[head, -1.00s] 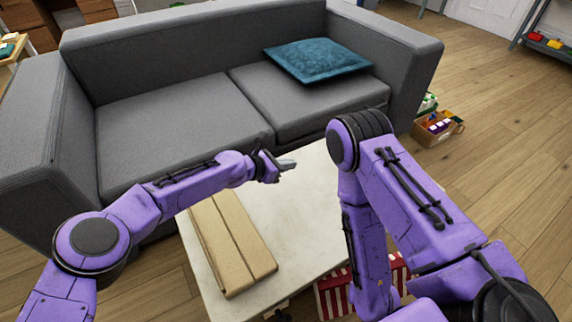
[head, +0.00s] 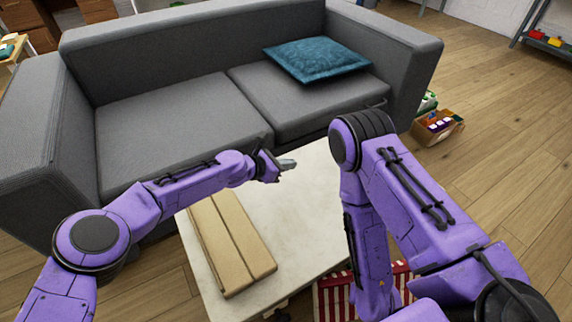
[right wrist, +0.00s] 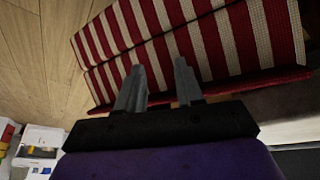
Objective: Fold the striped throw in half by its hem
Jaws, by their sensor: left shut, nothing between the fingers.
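The red-and-white striped throw (head: 333,299) shows in the head view at the front right edge of the pale table, partly hidden behind my right arm. In the right wrist view the throw (right wrist: 220,35) fills the upper middle and right, with a plain red border along its lower edge. My right gripper (right wrist: 158,66) is open, its two fingers apart and pointing at the throw; I cannot tell whether they touch it. It is hidden in the head view. My left gripper (head: 287,164) is shut and empty over the table, away from the throw.
A grey sofa (head: 180,115) with a teal cushion (head: 317,60) stands behind. A box of small items (head: 437,127) is on the floor right of the sofa.

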